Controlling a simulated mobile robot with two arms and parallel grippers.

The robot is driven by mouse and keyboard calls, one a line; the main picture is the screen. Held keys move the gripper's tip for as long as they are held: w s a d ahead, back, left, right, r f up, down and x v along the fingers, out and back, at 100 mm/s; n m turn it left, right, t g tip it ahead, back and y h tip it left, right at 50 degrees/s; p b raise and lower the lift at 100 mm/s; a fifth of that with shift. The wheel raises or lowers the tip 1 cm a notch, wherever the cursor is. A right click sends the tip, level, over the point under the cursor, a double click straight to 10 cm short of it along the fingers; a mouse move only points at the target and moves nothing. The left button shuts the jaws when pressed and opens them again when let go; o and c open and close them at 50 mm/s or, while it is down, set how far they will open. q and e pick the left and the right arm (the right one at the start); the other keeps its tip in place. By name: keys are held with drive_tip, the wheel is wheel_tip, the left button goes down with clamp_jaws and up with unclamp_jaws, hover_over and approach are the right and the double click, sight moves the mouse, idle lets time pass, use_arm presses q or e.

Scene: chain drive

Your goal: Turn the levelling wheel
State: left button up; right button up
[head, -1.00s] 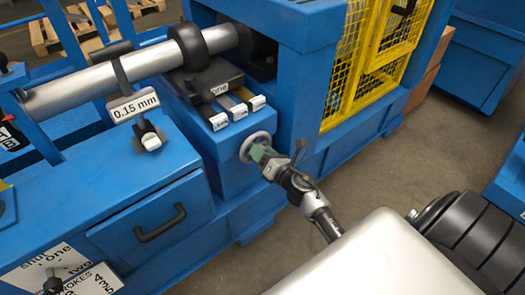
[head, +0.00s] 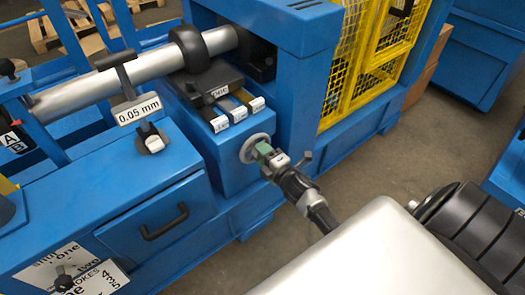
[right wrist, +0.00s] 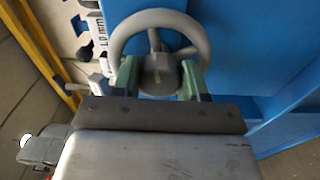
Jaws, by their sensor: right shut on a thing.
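The levelling wheel (head: 247,147) is a grey handwheel on the front of a blue machine block. In the right wrist view the wheel (right wrist: 158,17) shows its round rim, spokes and hub. My right gripper (head: 264,152) is at the wheel's face, and its green fingers (right wrist: 160,74) stand on both sides of the hub, shut on the wheel. A white readout sign (head: 138,109) above the blue bench reads 0.05 mm. My left gripper is not in view.
A steel shaft (head: 100,82) runs across the machine at upper left. Several coloured tabs with white ends (head: 238,114) lie above the wheel. A yellow mesh guard (head: 365,50) stands to the right. A drawer with a black handle (head: 165,222) is at lower left. Grey floor (head: 400,150) is open at right.

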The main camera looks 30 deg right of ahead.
drive_tip(key=m+p, duration=0.3)
drive_tip(key=m, duration=0.5)
drive_tip(key=shift+f, duration=0.1)
use_arm(q)
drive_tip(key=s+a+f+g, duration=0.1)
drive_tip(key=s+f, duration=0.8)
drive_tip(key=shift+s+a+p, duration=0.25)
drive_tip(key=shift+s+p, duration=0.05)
drive_tip(key=shift+p, duration=0.1)
use_arm(e)
drive_tip(key=shift+f+m, duration=0.1)
drive_tip(key=shift+m, duration=1)
drive_tip(key=o, duration=0.9)
drive_tip(key=shift+o, duration=0.2)
drive_tip(key=shift+s, duration=0.1)
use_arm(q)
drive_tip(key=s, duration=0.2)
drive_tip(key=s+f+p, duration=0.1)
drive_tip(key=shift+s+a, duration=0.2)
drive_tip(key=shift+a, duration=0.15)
use_arm(e)
drive_tip(key=s, duration=1)
drive_tip(key=shift+s+d, duration=0.35)
